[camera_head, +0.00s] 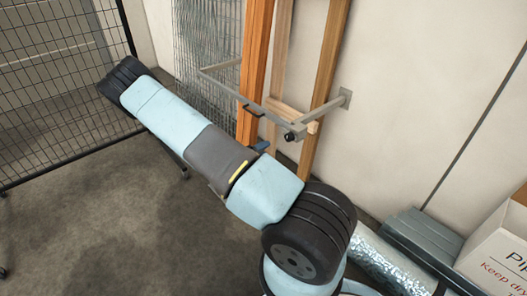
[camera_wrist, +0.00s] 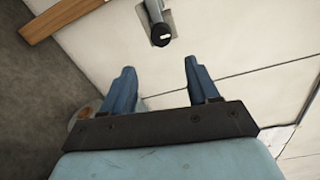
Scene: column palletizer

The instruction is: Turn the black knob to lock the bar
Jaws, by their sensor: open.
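The black knob (camera_head: 290,136) sits at the near corner of a grey metal bar (camera_head: 273,119). The bar frames upright timber and ends at a wall plate (camera_head: 345,97) on the right. In the wrist view a dark round end (camera_wrist: 162,40) on a grey stem, which looks like the knob, lies beyond the fingertips, near the middle of the gap. My gripper (camera_wrist: 160,66) is open and empty, its two blue fingers wide apart. In the head view only a small blue part of my gripper (camera_head: 262,146) shows past my arm, left of and slightly below the knob.
Tall timber posts (camera_head: 325,90) lean at the wall inside the bar. A wire mesh panel (camera_head: 205,45) stands behind at the left, and a black mesh fence (camera_head: 60,80) further left. A carton (camera_head: 500,250) and a grey ribbed object (camera_head: 420,235) are at lower right.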

